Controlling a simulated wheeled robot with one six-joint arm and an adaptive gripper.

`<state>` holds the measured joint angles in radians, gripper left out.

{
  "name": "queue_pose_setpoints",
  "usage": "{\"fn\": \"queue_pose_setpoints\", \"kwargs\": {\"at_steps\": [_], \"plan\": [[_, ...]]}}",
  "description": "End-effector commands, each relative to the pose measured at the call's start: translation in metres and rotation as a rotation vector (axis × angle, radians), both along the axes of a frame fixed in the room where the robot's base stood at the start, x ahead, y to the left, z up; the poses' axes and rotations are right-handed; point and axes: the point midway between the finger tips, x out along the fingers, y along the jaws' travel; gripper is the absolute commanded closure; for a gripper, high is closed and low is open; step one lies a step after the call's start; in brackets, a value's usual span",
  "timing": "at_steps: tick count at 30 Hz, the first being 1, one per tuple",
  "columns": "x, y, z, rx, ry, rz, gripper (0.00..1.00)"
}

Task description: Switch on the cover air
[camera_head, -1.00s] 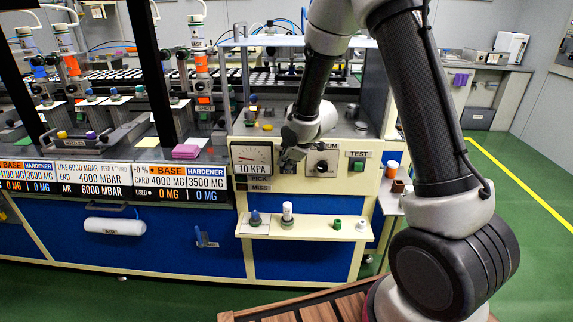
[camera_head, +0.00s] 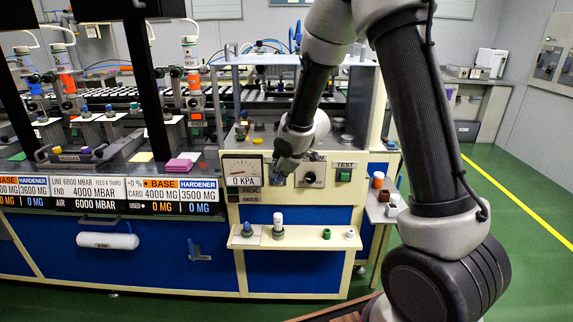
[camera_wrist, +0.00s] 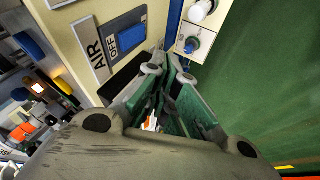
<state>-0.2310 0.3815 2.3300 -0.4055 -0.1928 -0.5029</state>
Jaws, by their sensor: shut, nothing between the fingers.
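The blue air switch (camera_wrist: 131,36) shows in the wrist view on a cream panel, beside an OFF mark and an AIR label (camera_wrist: 96,48). My gripper (camera_wrist: 168,74) is shut and empty, its green-padded fingers pointing toward the panel just below the switch in that picture. I cannot tell whether the fingertips touch the panel. In the head view, my gripper (camera_head: 283,166) is in front of the panel between the pressure gauge (camera_head: 242,171) and the round dial (camera_head: 309,177), and hides much of the switch area. The gauge reads 0 KPA.
A green TEST button (camera_head: 343,175) is right of the dial. A cream shelf (camera_head: 305,240) with several small parts juts out below the panel. A side table (camera_head: 383,212) with small containers stands at the right. Green floor is clear farther right.

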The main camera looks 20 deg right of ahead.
Motion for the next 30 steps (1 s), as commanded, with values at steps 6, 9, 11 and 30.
{"fn": "queue_pose_setpoints", "kwargs": {"at_steps": [6,9,11,30], "plan": [[-0.018,-0.008,0.029,0.000,-0.003,-0.001,1.00],[-0.027,-0.011,0.041,-0.001,-0.002,-0.001,1.00],[-0.030,-0.012,0.046,-0.001,-0.002,-0.001,1.00],[-0.038,-0.005,0.057,0.000,-0.004,0.018,1.00]]}}
